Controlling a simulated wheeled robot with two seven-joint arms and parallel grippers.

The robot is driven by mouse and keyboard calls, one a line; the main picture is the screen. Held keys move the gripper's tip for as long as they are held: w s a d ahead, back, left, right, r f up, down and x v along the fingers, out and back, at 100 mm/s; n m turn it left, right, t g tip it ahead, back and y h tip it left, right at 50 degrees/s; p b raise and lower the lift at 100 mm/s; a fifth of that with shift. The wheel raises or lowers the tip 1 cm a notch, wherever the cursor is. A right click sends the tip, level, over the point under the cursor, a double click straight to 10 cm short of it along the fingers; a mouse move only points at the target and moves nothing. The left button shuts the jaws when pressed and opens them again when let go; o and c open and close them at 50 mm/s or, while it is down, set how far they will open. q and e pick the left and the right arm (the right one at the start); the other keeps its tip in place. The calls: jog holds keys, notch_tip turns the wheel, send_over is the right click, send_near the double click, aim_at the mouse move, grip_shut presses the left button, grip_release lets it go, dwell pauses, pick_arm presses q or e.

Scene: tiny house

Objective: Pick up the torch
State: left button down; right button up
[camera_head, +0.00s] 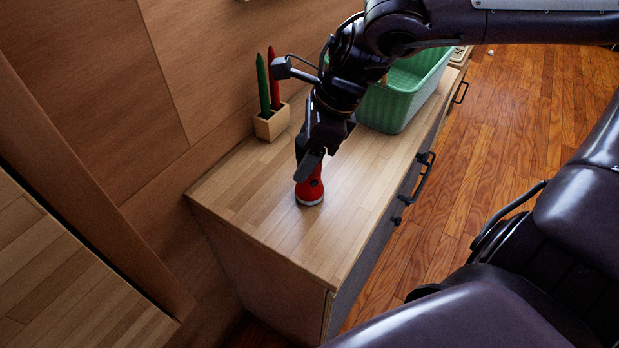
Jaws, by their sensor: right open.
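The red torch (310,190) stands upright on the wooden counter top (270,235), its pale-rimmed wide end down on the surface. My right gripper (310,165) is directly above it, pointing down, with its fingers at the torch's upper part. The gripper is open, and its fingers hide the top of the torch. I cannot tell whether the fingers touch it. My left gripper is not in view.
A wooden holder (271,123) with a green and a red pencil-like stick stands behind, near the wall. A green basket (392,106) stands to the right, close to my arm. Dark handles (421,178) stick out from the cabinet front. The counter's near end is clear.

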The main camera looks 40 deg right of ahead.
jog(key=shift+c, duration=0.3)
jog(key=shift+r, duration=0.1)
grip_shut()
